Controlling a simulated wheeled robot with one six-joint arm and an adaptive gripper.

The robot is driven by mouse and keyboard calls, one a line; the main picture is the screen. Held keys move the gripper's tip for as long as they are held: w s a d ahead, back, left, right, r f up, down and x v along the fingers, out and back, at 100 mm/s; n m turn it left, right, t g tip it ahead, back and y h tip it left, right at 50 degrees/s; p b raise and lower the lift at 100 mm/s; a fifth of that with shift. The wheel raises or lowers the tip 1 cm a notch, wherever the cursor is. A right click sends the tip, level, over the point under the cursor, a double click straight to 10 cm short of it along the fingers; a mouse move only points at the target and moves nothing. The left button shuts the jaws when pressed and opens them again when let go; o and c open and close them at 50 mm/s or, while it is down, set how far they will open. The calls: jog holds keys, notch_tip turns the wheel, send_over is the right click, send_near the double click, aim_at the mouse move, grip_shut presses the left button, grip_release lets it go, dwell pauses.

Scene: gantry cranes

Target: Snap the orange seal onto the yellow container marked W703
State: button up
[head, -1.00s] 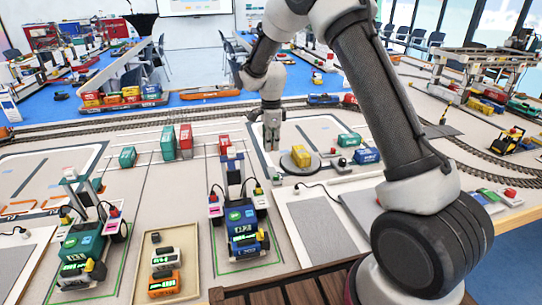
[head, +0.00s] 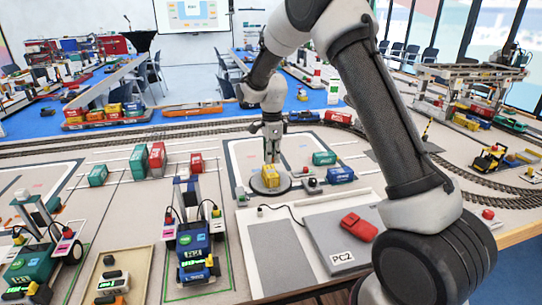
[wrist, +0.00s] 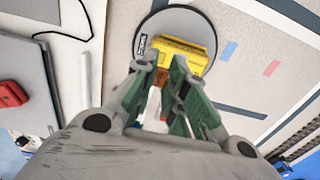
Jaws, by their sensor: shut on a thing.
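A yellow container (head: 270,176) sits on a dark round turntable (head: 283,189) in the head view. In the wrist view the container (wrist: 186,50) lies just beyond my fingertips, on the same disc (wrist: 203,28). A small label shows at its left end, too small to read as W703. My gripper (head: 271,157) points down right at the container. In the wrist view my green-padded fingers (wrist: 166,72) are closed together, with a small orange piece (wrist: 162,77), likely the seal, between them. The fingers hide most of it, and I cannot tell whether it touches the container.
Toy gantry cranes (head: 192,235) stand at left. Rail track runs behind.

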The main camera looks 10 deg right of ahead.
aim_at(272, 175)
jog(key=shift+f, duration=2.4)
jog(key=shift+f, duration=0.35)
jog(key=o, duration=0.8)
jog(key=shift+o, duration=0.3)
jog(key=o, duration=0.4)
jog(key=shift+r, duration=3.5)
